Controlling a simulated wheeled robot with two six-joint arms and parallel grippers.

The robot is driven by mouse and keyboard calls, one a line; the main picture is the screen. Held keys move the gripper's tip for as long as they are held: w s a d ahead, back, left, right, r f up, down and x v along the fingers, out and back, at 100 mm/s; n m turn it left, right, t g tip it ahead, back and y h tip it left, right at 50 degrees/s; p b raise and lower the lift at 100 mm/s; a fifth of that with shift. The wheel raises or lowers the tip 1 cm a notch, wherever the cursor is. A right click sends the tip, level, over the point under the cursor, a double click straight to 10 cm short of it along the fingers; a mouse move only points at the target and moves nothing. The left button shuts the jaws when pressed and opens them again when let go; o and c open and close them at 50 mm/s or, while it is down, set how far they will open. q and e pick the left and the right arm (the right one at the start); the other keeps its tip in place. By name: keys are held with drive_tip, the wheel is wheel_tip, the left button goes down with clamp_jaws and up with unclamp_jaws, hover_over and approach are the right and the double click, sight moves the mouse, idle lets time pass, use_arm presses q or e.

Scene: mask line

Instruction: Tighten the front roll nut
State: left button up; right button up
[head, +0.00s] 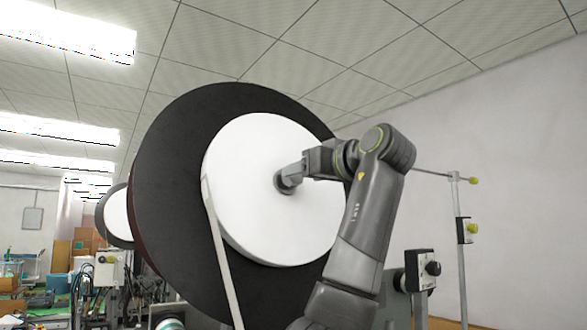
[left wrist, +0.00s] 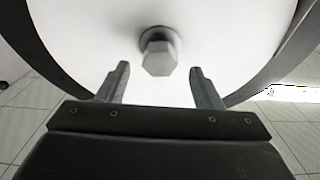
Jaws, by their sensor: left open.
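The front roll is a large white disc (head: 245,190) in front of a bigger black disc (head: 165,190). The roll nut (left wrist: 158,57) is a grey hexagonal nut on a round dark collar at the centre of the white face. In the left wrist view it lies beyond the fingertips, in line with the gap between them. My left gripper (left wrist: 160,82) is open, with nothing between its fingers. In the head view my left gripper (head: 291,177) is at the roll's centre and partly hides the nut. My right gripper is in neither view.
A white strip (head: 223,260) runs down from the roll's left edge. A second roll (head: 118,215) stands behind at the left. A metal post (head: 460,250) with yellow knobs and a black box with a knob (head: 422,270) stand at the right.

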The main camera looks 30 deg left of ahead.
sight(295, 185)
use_arm(q)
drive_tip(key=shift+p+x, duration=0.8)
drive_tip(key=shift+x, duration=1.65)
drive_tip(key=shift+d+r, duration=0.1)
drive_tip(key=c, duration=1)
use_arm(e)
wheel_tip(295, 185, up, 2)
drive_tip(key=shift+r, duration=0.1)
